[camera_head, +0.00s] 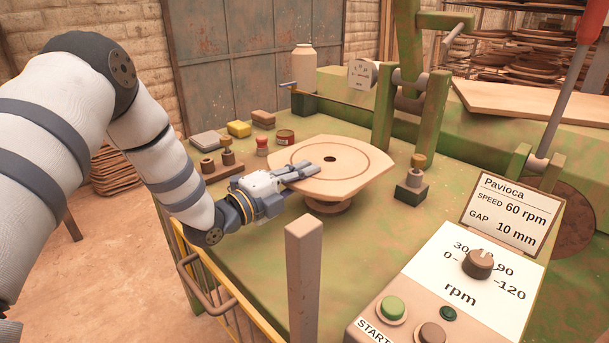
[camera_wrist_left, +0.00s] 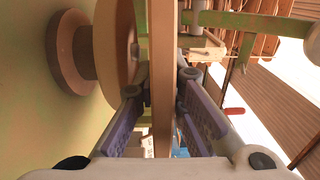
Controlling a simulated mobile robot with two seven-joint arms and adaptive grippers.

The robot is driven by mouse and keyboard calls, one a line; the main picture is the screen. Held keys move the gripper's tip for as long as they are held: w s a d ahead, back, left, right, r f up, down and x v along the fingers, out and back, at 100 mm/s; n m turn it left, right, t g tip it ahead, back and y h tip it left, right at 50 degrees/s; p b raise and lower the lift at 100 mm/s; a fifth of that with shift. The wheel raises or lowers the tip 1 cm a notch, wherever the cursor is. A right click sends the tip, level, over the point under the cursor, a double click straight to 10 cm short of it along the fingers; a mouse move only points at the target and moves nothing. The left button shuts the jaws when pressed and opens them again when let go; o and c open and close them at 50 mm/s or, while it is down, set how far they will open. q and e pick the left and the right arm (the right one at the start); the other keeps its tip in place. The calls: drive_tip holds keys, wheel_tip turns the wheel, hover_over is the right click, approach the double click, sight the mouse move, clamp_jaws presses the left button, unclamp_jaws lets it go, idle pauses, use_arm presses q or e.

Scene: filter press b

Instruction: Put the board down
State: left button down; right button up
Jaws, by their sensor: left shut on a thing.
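The board (camera_head: 345,180) is a pale wooden disc with cut-off sides, a small dark centre hole and a scribed ring. It is level over the round wheel head (camera_head: 328,205) on the green table. My left gripper (camera_head: 305,169) is shut on the board's near left edge, with one finger above and one below. In the left wrist view the board (camera_wrist_left: 162,60) shows edge-on between the fingers (camera_wrist_left: 163,105), and the wheel head (camera_wrist_left: 115,45) lies beside its underside. I cannot tell whether they touch. My right gripper is not in view.
A yellow sponge (camera_head: 239,129), a red tin (camera_head: 285,137) and small wooden pieces stand behind the board. A small dark block with a knob (camera_head: 410,190) stands to its right. A square post (camera_head: 303,280) rises in front. A control panel (camera_head: 455,280) is at the front right.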

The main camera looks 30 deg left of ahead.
use_arm(q)
drive_tip(key=shift+f, duration=0.55)
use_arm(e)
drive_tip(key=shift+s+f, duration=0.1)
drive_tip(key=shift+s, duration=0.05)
use_arm(q)
drive_tip(key=c, duration=1.7)
unclamp_jaws()
drive_tip(key=shift+s, duration=0.1)
drive_tip(key=shift+f, duration=0.15)
drive_tip(key=shift+r, duration=0.7)
drive_tip(key=p+v, duration=0.1)
drive_tip(key=v, duration=1.1)
drive_tip(key=shift+p, duration=0.35)
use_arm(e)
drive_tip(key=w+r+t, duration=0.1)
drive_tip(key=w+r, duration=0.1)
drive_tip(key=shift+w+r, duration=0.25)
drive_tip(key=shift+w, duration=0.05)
